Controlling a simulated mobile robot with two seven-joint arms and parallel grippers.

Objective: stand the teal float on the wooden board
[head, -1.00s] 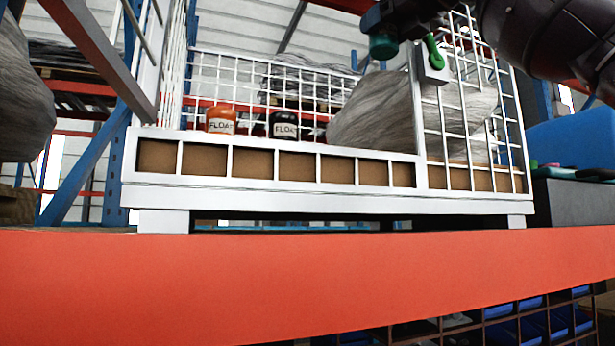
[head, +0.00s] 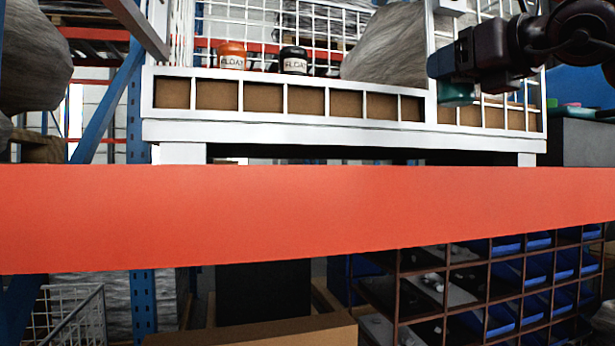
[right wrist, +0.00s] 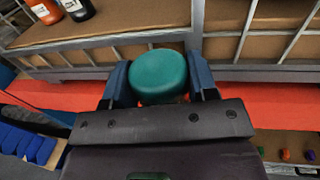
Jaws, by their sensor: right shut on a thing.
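The teal float (right wrist: 158,76) is between the fingers of my right gripper (right wrist: 160,88), which is shut on it. In the head view the float (head: 456,95) shows under the dark jaws of my right gripper (head: 453,78), in front of the white cage's lower front rail, right of its post. The round teal end faces the wrist camera; the rest is hidden. I cannot make out which surface is the wooden board; brown panels (head: 272,98) show behind the cage's front bars. My left gripper is not in view.
The white mesh cage (head: 330,133) stands above a red beam (head: 300,215). A dark box (head: 580,142) stands right of the cage. Blue bins (head: 505,270) sit below.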

